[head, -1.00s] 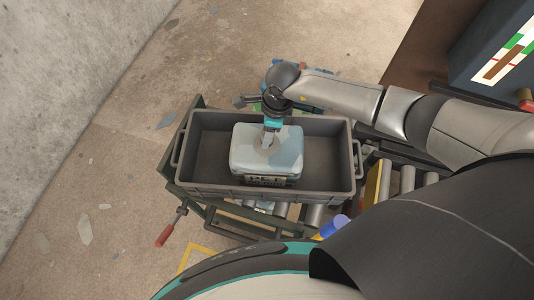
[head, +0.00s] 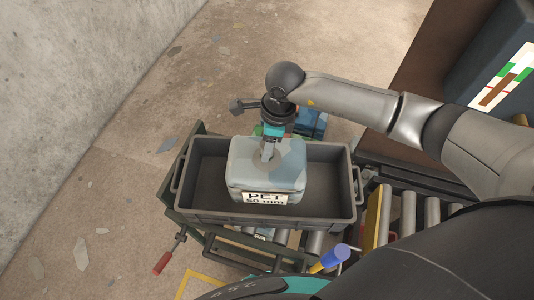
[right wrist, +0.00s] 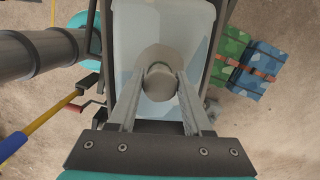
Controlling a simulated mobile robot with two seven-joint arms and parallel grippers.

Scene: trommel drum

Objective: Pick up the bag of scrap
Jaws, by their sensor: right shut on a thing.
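The bag of scrap (head: 266,172) is a pale blue-grey block-shaped bag with a white label reading "PET 50 mm" on its front. It is over the grey crate (head: 205,214), and its label now shows above the crate's front rim. My right gripper (head: 268,155) comes down from above and is shut on the bag's top knob. In the right wrist view the two fingers pinch the round knob (right wrist: 159,75), with the bag (right wrist: 134,30) below it. Whether the bag's underside is clear of the crate floor is hidden. My left gripper is not in view.
The crate sits on a dark green stand with a red-handled crank (head: 163,263). A roller conveyor (head: 408,215) is at the right, with a yellow bar and a blue-handled tool (head: 328,258). Green and blue camouflage-patterned bundles (right wrist: 245,67) lie beyond the crate. A concrete wall stands at left.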

